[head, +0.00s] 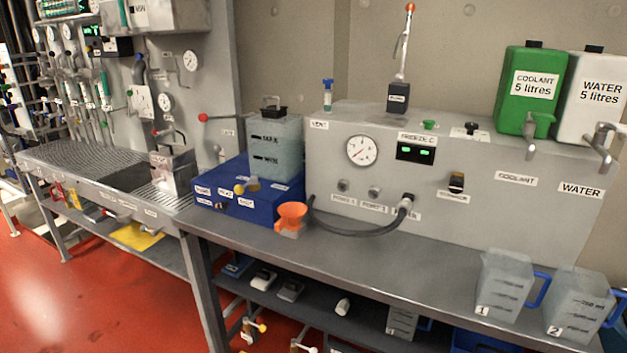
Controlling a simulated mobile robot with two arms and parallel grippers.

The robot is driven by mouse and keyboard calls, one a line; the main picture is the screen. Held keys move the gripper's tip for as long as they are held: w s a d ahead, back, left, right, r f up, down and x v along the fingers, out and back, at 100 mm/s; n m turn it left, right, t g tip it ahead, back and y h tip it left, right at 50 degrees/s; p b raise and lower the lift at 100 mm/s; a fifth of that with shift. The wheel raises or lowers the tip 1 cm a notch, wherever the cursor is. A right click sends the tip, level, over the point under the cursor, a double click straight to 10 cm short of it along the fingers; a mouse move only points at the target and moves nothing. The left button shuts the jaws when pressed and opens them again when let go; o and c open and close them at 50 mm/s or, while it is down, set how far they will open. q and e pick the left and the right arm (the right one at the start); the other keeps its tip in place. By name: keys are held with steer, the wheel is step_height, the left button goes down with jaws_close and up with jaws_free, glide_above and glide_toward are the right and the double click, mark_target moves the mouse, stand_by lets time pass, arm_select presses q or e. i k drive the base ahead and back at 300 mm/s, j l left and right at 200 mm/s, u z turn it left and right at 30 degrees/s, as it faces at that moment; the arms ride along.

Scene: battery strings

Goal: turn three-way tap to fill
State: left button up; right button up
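A blue box (272,208) stands on the bench at the middle left, with several small white labels on its front that are too small to read surely. A yellow knob (240,189) sticks out at its front, below a clear marked tank (274,150). This may be the three-way tap, but its setting cannot be made out. An orange funnel (292,213) is at the box's right front corner. Neither of my grippers is in view.
A grey panel unit (450,215) with a gauge and a black hose (355,232) stands to the right. Green coolant (525,88) and white water (592,100) containers sit on top. Two jugs (503,285) (578,305) stand at the bench's right. The bench front (400,290) is clear.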

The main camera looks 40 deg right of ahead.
mark_target(239, 189)
steer(key=z, duration=1)
